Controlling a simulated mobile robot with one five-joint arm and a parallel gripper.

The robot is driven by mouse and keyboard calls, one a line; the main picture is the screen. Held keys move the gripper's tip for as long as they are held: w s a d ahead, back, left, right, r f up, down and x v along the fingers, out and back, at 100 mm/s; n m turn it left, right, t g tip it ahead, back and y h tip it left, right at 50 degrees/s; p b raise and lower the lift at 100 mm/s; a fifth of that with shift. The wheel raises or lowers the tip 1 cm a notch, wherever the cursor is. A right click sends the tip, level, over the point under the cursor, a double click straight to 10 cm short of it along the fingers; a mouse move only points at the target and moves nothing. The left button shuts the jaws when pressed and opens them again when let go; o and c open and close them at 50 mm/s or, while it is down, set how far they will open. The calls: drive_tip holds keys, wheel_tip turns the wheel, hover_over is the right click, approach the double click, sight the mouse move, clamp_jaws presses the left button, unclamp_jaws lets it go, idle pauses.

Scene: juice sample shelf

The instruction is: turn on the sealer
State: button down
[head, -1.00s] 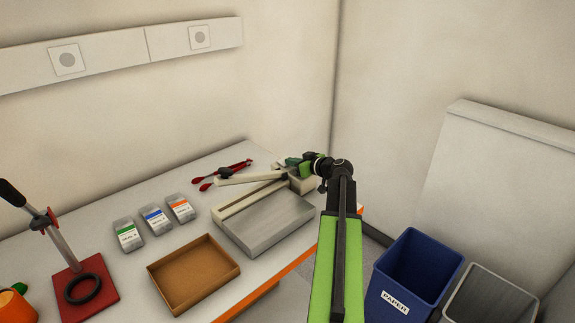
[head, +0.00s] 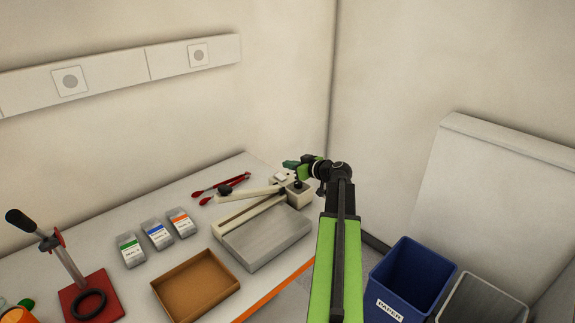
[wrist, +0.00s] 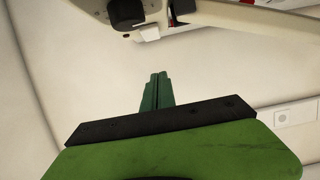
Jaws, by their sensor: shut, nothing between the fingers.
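The sealer (head: 255,240) stands on the table near the wall corner, with a grey flat bed and a cream raised arm (head: 250,194). A small white switch-like part (head: 280,177) shows at its back end, next to my gripper. My gripper (head: 290,164) is above the sealer's back end, its green fingers together and empty. In the wrist view the closed fingers (wrist: 157,92) point toward the sealer's cream body (wrist: 210,14), with a gap between. A white part (wrist: 148,34) and a black knob-like part (wrist: 126,13) show there too. Whether the sealer is on cannot be told.
Red-handled tongs (head: 220,187) lie left of the sealer. A cardboard tray (head: 197,287) and several labelled packs (head: 157,233) are on the table. A red-based stand (head: 88,300) is at the left. A blue paper bin (head: 412,280) stands on the floor at right.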

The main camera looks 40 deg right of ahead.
drive_tip(key=s, duration=0.9)
drive_tip(key=shift+s+r, duration=0.15)
drive_tip(key=shift+r, duration=0.1)
